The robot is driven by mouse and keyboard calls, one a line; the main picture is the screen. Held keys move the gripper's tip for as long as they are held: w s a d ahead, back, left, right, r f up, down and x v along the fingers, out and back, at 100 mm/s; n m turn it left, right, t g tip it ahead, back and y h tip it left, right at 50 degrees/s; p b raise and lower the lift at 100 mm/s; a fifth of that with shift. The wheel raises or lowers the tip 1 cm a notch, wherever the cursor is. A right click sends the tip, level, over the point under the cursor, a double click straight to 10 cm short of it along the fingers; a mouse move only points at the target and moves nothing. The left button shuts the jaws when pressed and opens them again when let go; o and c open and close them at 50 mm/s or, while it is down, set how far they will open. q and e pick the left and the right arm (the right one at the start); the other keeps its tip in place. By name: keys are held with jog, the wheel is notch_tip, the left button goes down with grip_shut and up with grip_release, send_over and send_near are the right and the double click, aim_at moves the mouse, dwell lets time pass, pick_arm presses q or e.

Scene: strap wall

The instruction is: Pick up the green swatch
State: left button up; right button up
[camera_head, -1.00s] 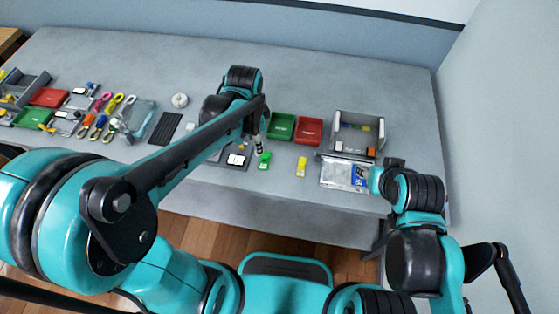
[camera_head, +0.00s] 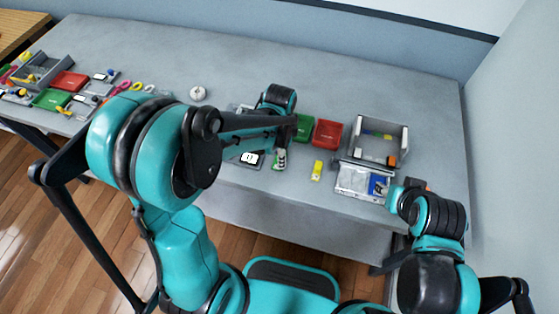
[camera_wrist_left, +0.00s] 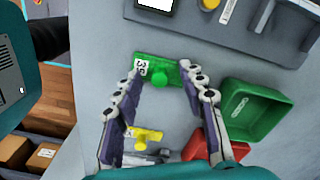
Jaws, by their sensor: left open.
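The green swatch (camera_wrist_left: 158,71), a small flat piece with a round knob and a white label reading 35, lies on the grey table in the left wrist view. It also shows in the head view (camera_head: 280,161), partly covered by my left gripper. My left gripper (camera_wrist_left: 158,82) is open, with its fingertips on either side of the swatch and its knob between them. I cannot tell whether they touch it. My right gripper (camera_head: 416,185) is near the table's right front edge, mostly hidden by its own arm.
A yellow swatch (camera_head: 317,171) lies to the right, near the front edge. A green tray (camera_wrist_left: 252,110) and a red tray (camera_head: 327,133) stand close by. A dark tray (camera_wrist_left: 225,30) lies beside the swatch.

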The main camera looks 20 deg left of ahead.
pick_arm(q)
grip_shut()
jog(key=shift+r, duration=0.1)
